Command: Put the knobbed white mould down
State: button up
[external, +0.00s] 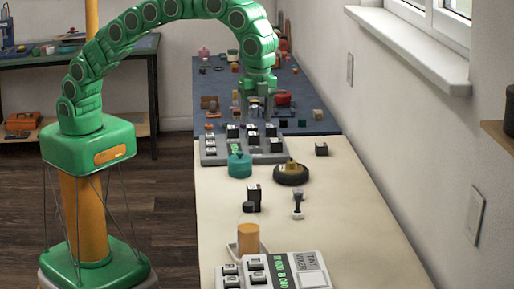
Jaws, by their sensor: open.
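My gripper (256,112) is open and points down over the back of the grey board (212,158). Black-and-white blocks (232,131) sit on that board below and around the fingers. I cannot make out a knobbed white mould with certainty; anything right at the fingertips is too small to tell. A small white piece with a dark top (298,204) stands on the pale table (345,230), well in front of the gripper.
On the table are a teal lidded pot (240,165), a black round base with a brass top (291,173), dark blocks (254,197), an orange cylinder (248,238) and a front keyed panel (285,270). Small items crowd the blue mat (325,121). The table's front right is clear.

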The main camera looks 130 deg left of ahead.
jog(key=s+d+r+n, duration=0.1)
jog(key=s+d+r, duration=0.15)
jog(key=s, duration=0.65)
jog(key=s+d+r+n, duration=0.15)
jog(key=s+r, duration=0.25)
jog(key=s, duration=0.5)
jog(key=s+d+r+n, duration=0.1)
jog(key=s+d+r, duration=0.15)
jog(key=s, duration=0.65)
jog(key=s+d+f+n, duration=0.1)
jog(key=s+f, duration=0.1)
jog(key=s, duration=1.3)
jog(key=s+d+f+n+g, duration=0.1)
jog(key=s+d+f+n, duration=0.1)
jog(key=s, duration=1.3)
jog(key=shift+f, duration=0.75)
jog(key=shift+s, duration=0.1)
